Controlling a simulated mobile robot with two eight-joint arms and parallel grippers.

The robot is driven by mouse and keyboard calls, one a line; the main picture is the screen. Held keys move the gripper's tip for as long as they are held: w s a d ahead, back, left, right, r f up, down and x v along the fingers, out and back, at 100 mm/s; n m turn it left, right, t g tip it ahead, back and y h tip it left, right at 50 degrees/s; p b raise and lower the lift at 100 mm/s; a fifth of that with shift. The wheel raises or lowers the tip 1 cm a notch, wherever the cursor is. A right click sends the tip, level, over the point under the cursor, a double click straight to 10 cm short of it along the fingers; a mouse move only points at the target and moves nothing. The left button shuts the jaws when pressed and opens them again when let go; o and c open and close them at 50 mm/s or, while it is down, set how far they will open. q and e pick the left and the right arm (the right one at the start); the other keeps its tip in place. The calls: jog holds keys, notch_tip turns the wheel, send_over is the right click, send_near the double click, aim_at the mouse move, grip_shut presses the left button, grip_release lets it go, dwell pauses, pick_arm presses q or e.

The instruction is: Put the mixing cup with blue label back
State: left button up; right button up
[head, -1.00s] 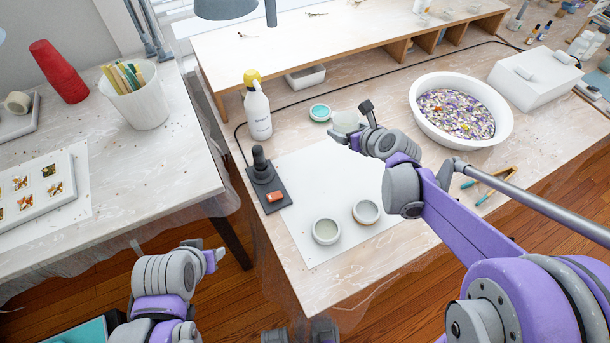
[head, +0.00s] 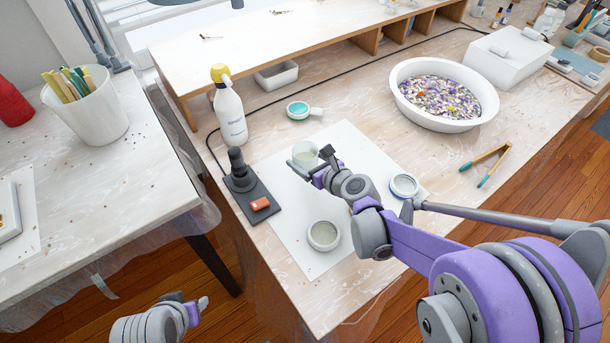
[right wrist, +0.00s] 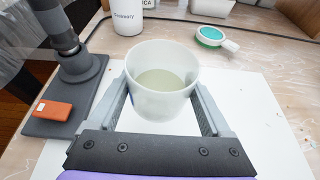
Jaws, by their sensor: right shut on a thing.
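My right gripper (head: 312,165) is shut on a translucent white mixing cup (head: 305,153), over the back part of the white sheet (head: 285,235). In the right wrist view the cup (right wrist: 162,80) is upright between the two fingers, with pale liquid inside. A small blue patch shows low on its left side; the rest of any label is hidden. Whether the cup touches the sheet is hard to tell. Another cup (head: 324,235) stands on the sheet's front part, and a third cup (head: 404,186) is at its right, partly behind my arm. My left gripper (head: 200,303) is low, away from the table; its fingers are unclear.
A black stand (head: 240,180) with an orange block (head: 260,204) is left of the held cup. A spray bottle (head: 230,112) and a teal round item with a handle (head: 298,110) are behind.

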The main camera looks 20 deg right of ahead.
jog(key=shift+f+b, duration=0.6)
jog(key=shift+f, duration=2.15)
jog(key=shift+f, duration=0.1)
jog(key=o, duration=1.2)
jog(key=shift+r, duration=0.25)
jog(key=p+v, duration=0.1)
jog(key=v, duration=1.1)
jog(key=shift+f+p, duration=0.1)
jog(key=shift+p, duration=0.25)
jog(key=shift+a, duration=0.1)
